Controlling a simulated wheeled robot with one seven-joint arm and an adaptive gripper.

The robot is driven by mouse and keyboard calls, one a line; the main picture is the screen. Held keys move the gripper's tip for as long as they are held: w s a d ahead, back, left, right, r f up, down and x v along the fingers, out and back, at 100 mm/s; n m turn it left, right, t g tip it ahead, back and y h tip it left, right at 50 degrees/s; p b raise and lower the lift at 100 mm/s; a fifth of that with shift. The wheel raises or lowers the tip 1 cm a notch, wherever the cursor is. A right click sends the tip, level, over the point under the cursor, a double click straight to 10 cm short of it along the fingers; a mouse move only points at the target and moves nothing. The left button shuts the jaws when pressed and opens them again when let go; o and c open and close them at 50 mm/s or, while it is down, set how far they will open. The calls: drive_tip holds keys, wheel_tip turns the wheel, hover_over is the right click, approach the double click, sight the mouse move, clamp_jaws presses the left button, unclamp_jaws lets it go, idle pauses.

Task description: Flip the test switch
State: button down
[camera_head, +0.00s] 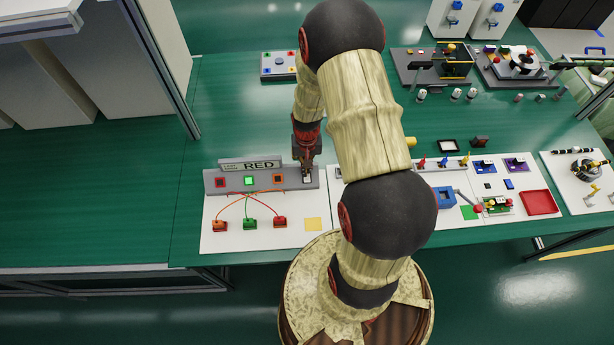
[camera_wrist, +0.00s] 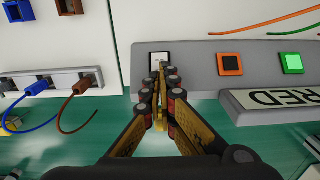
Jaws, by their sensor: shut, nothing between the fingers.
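The test switch appears to be the white square button with a dark frame at the right end of the grey panel; it shows in the head view (camera_head: 307,179) and in the wrist view (camera_wrist: 159,58). My gripper (camera_head: 306,170) is over this end of the panel. In the wrist view my gripper (camera_wrist: 160,68) is shut and empty, with its fingertips at the lower edge of the white button. Whether the tips touch it cannot be told. The fingers hide part of the button.
The grey panel (camera_head: 234,186) also holds a red, a lit green and an orange square. A sign reading RED (camera_head: 258,165) stands behind it. Wires run to red, green and orange plugs (camera_head: 250,224) in front. Other boards with small parts lie to the right. The table's left is clear.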

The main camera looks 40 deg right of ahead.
drive_tip(key=shift+r+p, duration=2.2)
drive_tip(key=shift+r, duration=0.9)
drive_tip(key=shift+f, duration=0.1)
